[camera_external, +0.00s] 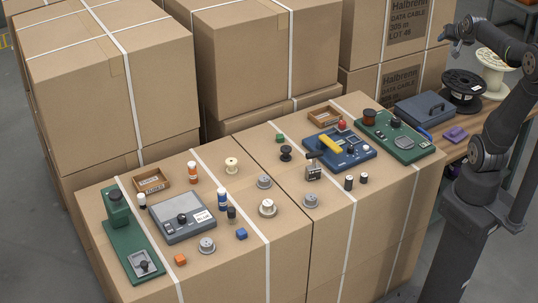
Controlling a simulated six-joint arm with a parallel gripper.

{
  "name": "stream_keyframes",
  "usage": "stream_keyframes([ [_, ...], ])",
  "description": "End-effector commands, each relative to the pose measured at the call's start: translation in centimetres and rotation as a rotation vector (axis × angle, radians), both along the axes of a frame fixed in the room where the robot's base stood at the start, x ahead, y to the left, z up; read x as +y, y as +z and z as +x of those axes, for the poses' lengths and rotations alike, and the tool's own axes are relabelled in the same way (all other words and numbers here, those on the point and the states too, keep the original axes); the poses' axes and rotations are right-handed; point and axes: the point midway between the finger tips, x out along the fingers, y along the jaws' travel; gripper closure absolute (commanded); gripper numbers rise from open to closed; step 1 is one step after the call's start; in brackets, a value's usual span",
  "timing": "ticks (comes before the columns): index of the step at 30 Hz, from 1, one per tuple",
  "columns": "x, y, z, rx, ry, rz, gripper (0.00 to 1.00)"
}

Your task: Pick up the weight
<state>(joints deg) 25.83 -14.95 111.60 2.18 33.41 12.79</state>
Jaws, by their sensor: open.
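My gripper (452,40) is at the upper right, open and empty, high above the boxes and far from the small items. No item is plainly marked as the weight, and I cannot tell which it is. Small dark knobbed pieces sit on the grey platform scale (170,232) and the green devices: one on the grey scale (182,218), one at the front of the left green device (144,266), and one on the right green device (395,122).
Several silver spools (264,182), a cream spool (231,165), a black spool (286,153), a blue device with a yellow bar (330,144) and wooden trays (151,180) share the strapped box tops. Tall cartons (110,80) stand behind. A bench at right holds a large black reel (462,88).

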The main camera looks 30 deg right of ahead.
Motion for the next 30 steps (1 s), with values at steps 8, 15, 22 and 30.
stream_keyframes([
  [8, 6.1, -2.7, 6.3, 0.019, -0.022, 0.26, 0.49],
  [15, 16.5, -8.2, 7.4, 0.181, -0.102, 0.512, 0.49],
  [22, 26.4, -13.2, 5.6, 0.371, -0.243, 0.657, 0.49],
  [30, 36.4, -18.3, 0.2, 0.561, -0.472, 0.684, 0.49],
])
